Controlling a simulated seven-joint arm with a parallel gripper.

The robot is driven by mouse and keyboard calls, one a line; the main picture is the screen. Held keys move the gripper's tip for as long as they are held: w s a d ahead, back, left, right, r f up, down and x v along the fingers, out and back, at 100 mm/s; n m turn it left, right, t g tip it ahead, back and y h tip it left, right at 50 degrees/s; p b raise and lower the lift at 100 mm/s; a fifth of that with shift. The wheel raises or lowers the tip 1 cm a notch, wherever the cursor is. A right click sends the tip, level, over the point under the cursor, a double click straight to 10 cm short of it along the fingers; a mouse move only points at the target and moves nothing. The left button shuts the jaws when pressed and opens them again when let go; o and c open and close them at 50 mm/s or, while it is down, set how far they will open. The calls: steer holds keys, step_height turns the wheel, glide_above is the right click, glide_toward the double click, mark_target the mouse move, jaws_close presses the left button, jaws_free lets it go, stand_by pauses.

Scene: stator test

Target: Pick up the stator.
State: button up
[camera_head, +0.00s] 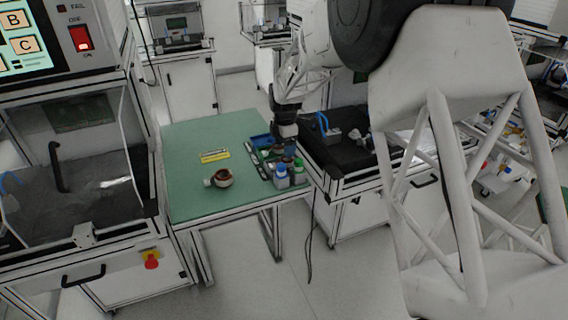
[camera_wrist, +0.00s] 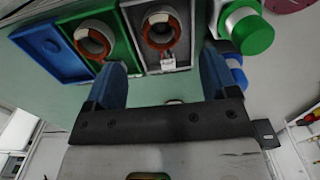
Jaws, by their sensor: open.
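In the head view, one stator (camera_head: 222,178), a brown and white ring with a pale piece at its side, sits alone on the green table (camera_head: 185,135). The wrist view shows two more ring-shaped stators with copper-coloured windings. One stator (camera_wrist: 95,39) lies in a green tray (camera_wrist: 122,55); another stator (camera_wrist: 161,31), with a small white connector, lies in a grey tray (camera_wrist: 183,55). My gripper (camera_wrist: 162,82) is open, with blue fingers apart and nothing visible between them. It is above the table's right side, apart from the lone stator. The trays are partly hidden in the head view.
A blue tray (camera_wrist: 48,52) adjoins the green tray. A blue-capped bottle (camera_head: 281,176) and a green-capped bottle (camera_head: 297,172) stand at the table's right edge. The table's left side is clear. A black-topped bench (camera_head: 335,158) adjoins on the right.

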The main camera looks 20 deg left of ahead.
steer(key=shift+d+f, duration=0.15)
steer(key=shift+f, duration=1.15)
steer(key=shift+d+f, duration=0.1)
steer(key=shift+f, duration=1.2)
steer(key=c, duration=1.1)
steer(key=shift+o, duration=0.2)
steer(key=shift+r, duration=0.1)
step_height(320, 180, up, 10)
